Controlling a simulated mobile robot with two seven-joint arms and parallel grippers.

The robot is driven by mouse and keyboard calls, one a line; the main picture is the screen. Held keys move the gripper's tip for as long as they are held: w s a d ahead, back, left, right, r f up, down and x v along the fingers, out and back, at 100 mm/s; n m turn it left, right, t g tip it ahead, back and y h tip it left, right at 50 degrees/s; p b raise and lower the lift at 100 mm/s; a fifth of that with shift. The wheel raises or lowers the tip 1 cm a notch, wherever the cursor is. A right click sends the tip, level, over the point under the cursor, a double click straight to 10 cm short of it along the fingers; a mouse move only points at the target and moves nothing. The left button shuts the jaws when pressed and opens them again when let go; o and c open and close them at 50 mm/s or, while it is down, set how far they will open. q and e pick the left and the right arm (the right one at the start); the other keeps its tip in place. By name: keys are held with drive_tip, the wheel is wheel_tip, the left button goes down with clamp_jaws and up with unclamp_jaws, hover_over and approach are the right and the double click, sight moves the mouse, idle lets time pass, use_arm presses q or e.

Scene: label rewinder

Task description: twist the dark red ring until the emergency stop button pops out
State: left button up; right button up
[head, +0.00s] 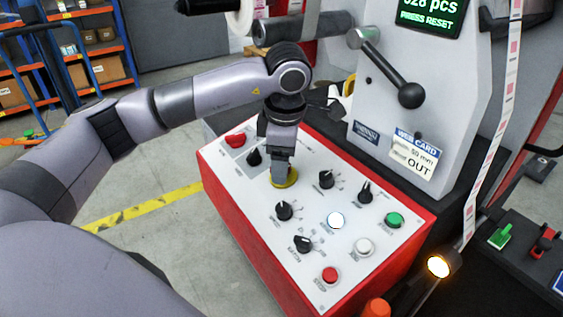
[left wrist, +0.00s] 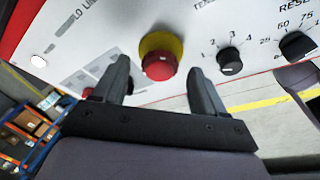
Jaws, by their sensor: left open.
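The emergency stop button (left wrist: 160,65) is a red mushroom head on a round yellow base (left wrist: 163,44) in the left wrist view. The dark red ring cannot be told apart clearly from the head. My left gripper (left wrist: 158,68) is open, with one finger on each side of the button and visible gaps between. In the head view my left gripper (head: 282,168) points down over the yellow base (head: 291,182) and hides the red head. Whether the button is in or out cannot be told. My right gripper is not in view.
The white panel (head: 300,250) with red sides carries black knobs (head: 326,179) close to the button. It also holds a lit white button (head: 336,220), a green button (head: 394,219) and a red button (head: 330,274). A black lever (head: 390,70) stands behind.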

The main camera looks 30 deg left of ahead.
use_arm(q)
drive_tip(key=r, duration=0.5)
drive_tip(key=shift+s+d+r, duration=0.1)
drive_tip(key=shift+s+d, duration=0.25)
drive_tip(key=shift+d, duration=0.05)
